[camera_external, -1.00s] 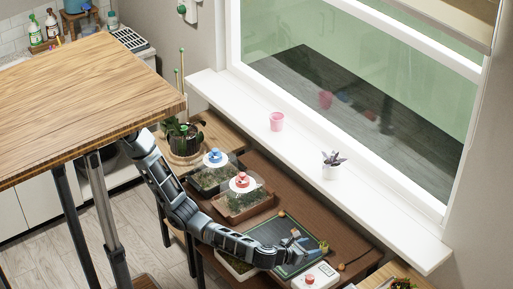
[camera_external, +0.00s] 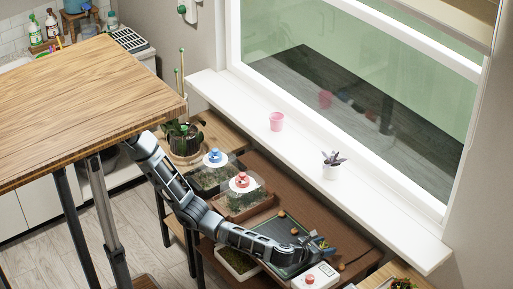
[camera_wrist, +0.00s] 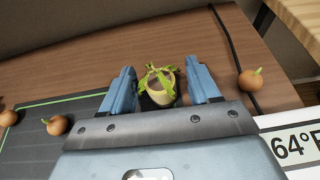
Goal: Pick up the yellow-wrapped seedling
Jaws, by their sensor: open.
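The seedling (camera_wrist: 161,86) has green leaves and a pale yellow wrap around its base. In the wrist view it stands upright on the brown wooden table, between the two blue fingers of my gripper (camera_wrist: 161,75). My gripper is open, with a finger on either side and visible gaps to both. The lower part of the seedling is partly hidden by the gripper body. In the external view my gripper (camera_external: 318,243) is low over the table, and the seedling is mostly hidden there.
Brown bulbs lie nearby: one (camera_wrist: 250,80) right of the gripper by a dark cord (camera_wrist: 232,48), others (camera_wrist: 57,125) on the dark green-lined mat (camera_wrist: 88,104). A white panel reading 64°F (camera_wrist: 300,130) is at lower right. Covered trays (camera_external: 240,205) stand farther left.

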